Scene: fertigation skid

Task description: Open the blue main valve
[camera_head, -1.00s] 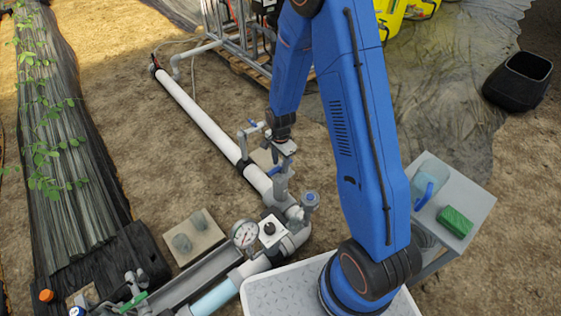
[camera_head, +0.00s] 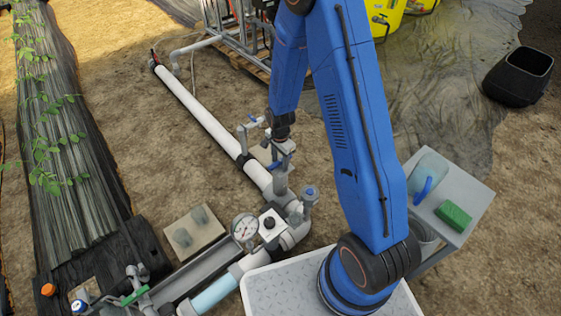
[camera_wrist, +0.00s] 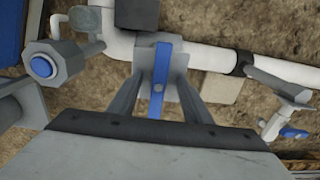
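The blue main valve is a grey body on the white pipe with a flat blue lever (camera_wrist: 160,78). The lever also shows just below my gripper in the head view (camera_head: 275,165). My gripper (camera_wrist: 160,92) is open. Its two grey fingers stand on either side of the lever in the wrist view, with a visible gap on each side. In the head view my gripper (camera_head: 283,150) is right above the valve and partly hides it. The lever's near end is hidden behind the gripper's palm in the wrist view.
A smaller blue-handled tap (camera_head: 252,119) stands on the pipe; it shows at right in the wrist view (camera_wrist: 292,133). A blue-capped grey fitting (camera_head: 311,194), a pressure gauge (camera_head: 244,228) and a black-knobbed box (camera_head: 269,224) are close by. A side table (camera_head: 465,183) stands right.

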